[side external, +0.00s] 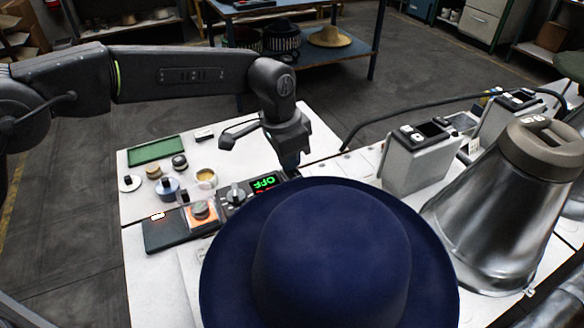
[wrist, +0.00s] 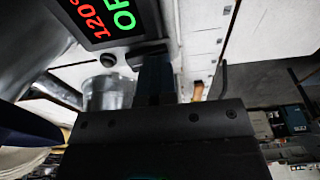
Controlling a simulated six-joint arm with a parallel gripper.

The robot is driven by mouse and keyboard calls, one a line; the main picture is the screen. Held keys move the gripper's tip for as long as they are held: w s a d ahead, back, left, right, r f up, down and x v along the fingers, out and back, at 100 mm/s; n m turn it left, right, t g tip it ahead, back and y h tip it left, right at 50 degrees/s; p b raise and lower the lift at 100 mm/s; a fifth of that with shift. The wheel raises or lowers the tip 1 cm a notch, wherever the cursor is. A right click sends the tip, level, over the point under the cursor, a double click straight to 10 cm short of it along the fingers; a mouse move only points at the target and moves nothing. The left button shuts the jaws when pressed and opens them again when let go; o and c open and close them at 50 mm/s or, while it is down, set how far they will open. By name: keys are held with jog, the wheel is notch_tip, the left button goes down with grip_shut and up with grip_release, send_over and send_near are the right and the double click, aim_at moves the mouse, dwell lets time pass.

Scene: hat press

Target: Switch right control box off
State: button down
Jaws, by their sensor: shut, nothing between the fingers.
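A dark control box with a lit display (side external: 265,184) stands on the white table just left of my gripper. The display shows OFF in green with red characters below, partly hidden by the hat. In the wrist view the same kind of display (wrist: 103,15) reads 120 in red and OFF in green. A grey knob (side external: 236,194) is left of the display. My gripper (side external: 290,165) is shut and empty, pointing down close beside the display's right side; its fingertips (wrist: 155,72) show below a dark round button (wrist: 108,60). I cannot tell whether they touch the box.
A large blue hat (side external: 335,250) fills the front and hides part of the box. Grey boxes (side external: 420,160) and a metal cone-shaped vessel (side external: 500,220) stand at right. A green tray (side external: 154,150) lies behind.

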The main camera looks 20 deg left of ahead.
jog(key=shift+r, duration=3.45)
jog(key=s+a+r+n+t, duration=0.1)
jog(key=s+a+r+n, duration=0.1)
jog(key=s+a+r, duration=0.55)
jog(key=s+a+r+n+t, duration=0.1)
jog(key=s+a+r+n, duration=0.2)
jog(key=a, duration=0.7)
jog(key=s+a+f+n+t, duration=0.1)
jog(key=s+a+f+n, duration=0.1)
jog(key=s+a, duration=0.3)
jog(key=s+a+f+n+t+y, duration=0.1)
jog(key=s+a, duration=0.4)
jog(key=s, duration=0.8)
notch_tip(320, 180, down, 3)
jog(key=shift+s+a+r+n, duration=0.1)
jog(key=shift+s+a+n, duration=0.2)
jog(key=shift+n, duration=0.2)
